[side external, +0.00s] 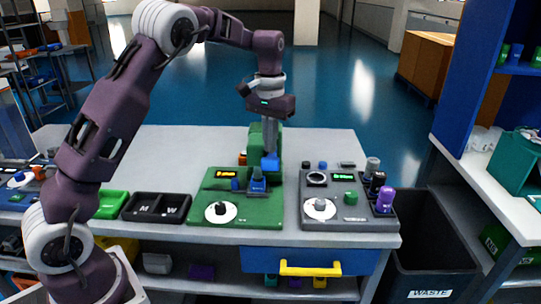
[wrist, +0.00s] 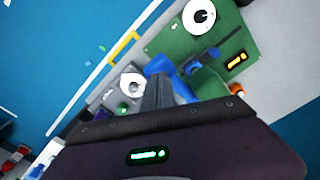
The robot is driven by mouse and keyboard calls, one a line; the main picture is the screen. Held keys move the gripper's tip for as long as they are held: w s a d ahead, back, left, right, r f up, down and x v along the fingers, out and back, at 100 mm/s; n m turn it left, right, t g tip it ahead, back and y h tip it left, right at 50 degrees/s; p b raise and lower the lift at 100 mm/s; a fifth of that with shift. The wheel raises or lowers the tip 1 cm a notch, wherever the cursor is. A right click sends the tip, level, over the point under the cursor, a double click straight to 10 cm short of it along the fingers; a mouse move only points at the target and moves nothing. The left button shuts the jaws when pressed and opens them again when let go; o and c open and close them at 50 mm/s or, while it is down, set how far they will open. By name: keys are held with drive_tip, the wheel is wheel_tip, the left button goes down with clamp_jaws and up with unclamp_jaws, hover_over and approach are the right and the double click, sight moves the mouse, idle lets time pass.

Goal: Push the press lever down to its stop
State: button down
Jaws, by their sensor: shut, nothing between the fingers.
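The press is a green upright (side external: 255,137) at the back of a green panel (side external: 200,205) on the bench. A blue part, apparently the press lever's end (side external: 271,162), shows in front of the upright. A second blue block (side external: 258,183) sits below it on the panel. My gripper (side external: 269,150) points down, shut and empty, with its tips at or just above the blue lever end; I cannot tell whether they touch. In the wrist view my gripper (wrist: 162,82) overlaps the blue lever (wrist: 158,66), and the fingers hide part of the press.
A grey panel (side external: 345,222) with a white dial and several knobs lies to the right. A purple cylinder (side external: 385,200) stands at its right edge. A waste bin (side external: 432,262) stands beyond the bench's right end.

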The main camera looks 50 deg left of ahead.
sight(270, 159)
drive_tip(key=shift+f, duration=2.85)
wheel_tip(270, 159, up, 13)
drive_tip(key=shift+r, duration=0.15)
drive_tip(key=shift+r, duration=0.1)
